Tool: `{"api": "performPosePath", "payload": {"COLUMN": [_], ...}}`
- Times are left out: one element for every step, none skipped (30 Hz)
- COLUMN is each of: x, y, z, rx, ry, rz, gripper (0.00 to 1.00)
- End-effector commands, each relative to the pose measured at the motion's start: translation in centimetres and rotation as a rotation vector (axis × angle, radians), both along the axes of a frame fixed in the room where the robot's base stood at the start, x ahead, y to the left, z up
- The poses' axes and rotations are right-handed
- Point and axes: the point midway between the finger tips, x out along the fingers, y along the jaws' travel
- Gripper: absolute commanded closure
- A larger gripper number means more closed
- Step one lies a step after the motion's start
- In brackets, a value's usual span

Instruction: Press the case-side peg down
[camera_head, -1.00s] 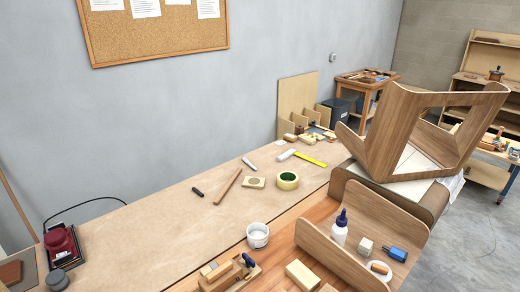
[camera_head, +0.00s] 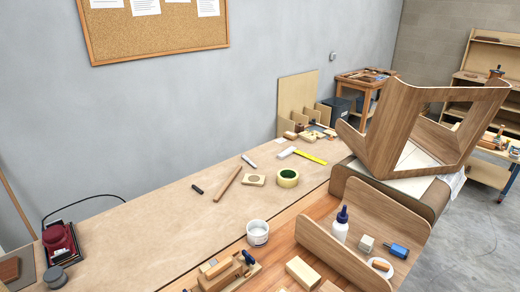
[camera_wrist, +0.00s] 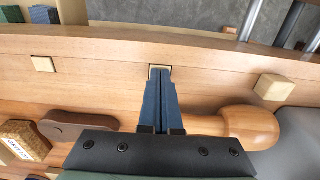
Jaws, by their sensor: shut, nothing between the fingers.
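In the wrist view, three pale square pegs show along a wooden beam. The left peg (camera_wrist: 42,64) looks nearly level with the surface. The middle peg (camera_wrist: 160,68) sits in a dark-edged square opening right at my fingertips. The right peg (camera_wrist: 272,87) stands out clearly as a block. I cannot tell which of them is the case-side one. My gripper (camera_wrist: 161,80) is shut and empty, its blue fingers pointing at the middle peg and partly covering it. Whether they touch it is unclear. My gripper does not show in the head view.
A rounded wooden handle (camera_wrist: 250,125) lies right of my fingers, and a brown wooden piece (camera_wrist: 80,125) lies to the left.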

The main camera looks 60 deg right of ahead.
Motion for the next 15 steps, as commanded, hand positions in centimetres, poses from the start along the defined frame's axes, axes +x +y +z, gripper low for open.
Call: {"api": "performPosePath", "payload": {"x": [-0.1,-0.1,-0.1,-0.1,-0.1,-0.1,-0.1,-0.1,-0.1,-0.1,-0.1,-0.1,-0.1,-0.1,-0.1], "y": [0.0,0.0,0.0,0.0,0.0,0.0,0.0,0.0,0.0,0.0,0.0,0.0,0.0,0.0,0.0], "z": [-0.3,-0.4,-0.3,-0.3,-0.3,-0.3,-0.3,-0.2,-0.1,0.0,0.1,0.3,0.5,0.7,0.9], "rx": [0.000,0.001,0.000,0.000,0.000,0.000,0.001,0.001,0.001,0.001,0.001,0.001,0.001,0.001,0.001], "ry": [0.002,0.002,0.001,0.001,0.002,0.002,0.002,0.002,0.002,0.002,0.002,0.002,0.002,0.002,0.002], "rz": [0.000,0.000,0.000,0.000,0.000,0.000,0.000,0.000,0.000,0.000,0.000,0.000,0.000,0.000,0.000], "gripper": [1.00,1.00,1.00,1.00,1.00,1.00,1.00,1.00,1.00,1.00,1.00,1.00,1.00,1.00,1.00]}}
